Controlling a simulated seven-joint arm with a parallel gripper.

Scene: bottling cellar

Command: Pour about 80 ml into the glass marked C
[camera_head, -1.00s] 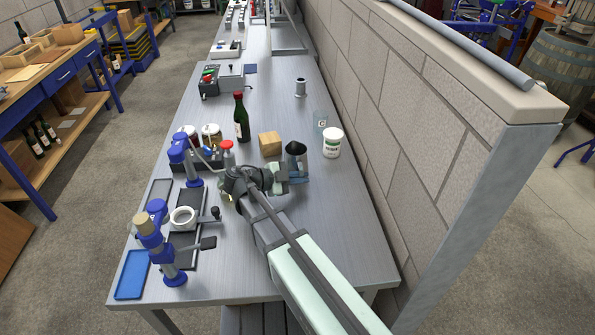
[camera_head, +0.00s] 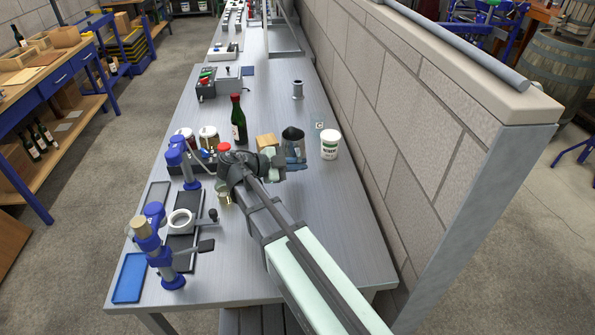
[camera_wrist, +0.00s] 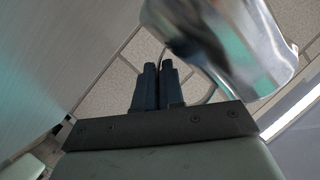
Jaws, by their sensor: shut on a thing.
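My gripper (camera_head: 281,161) is shut on a shiny metal jug (camera_head: 295,150), on its handle side. The jug is off to the right of my gripper, and its dark mouth shows at the top; I cannot tell the exact tilt or what is inside. In the wrist view the closed fingers (camera_wrist: 158,86) stand beside the jug's metal body (camera_wrist: 235,45), and part of a thin handle shows. The clear glass marked C (camera_head: 320,126) stands just behind and right of the jug, mostly hidden; its white label shows. No stream of liquid is visible.
A white tub (camera_head: 330,146) stands right of the jug, close to the glass. A wooden block (camera_head: 266,141) and a dark bottle with a red top (camera_head: 239,122) stand left. A small metal cylinder (camera_head: 298,90) stands farther back. The block wall (camera_head: 400,110) borders the right side.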

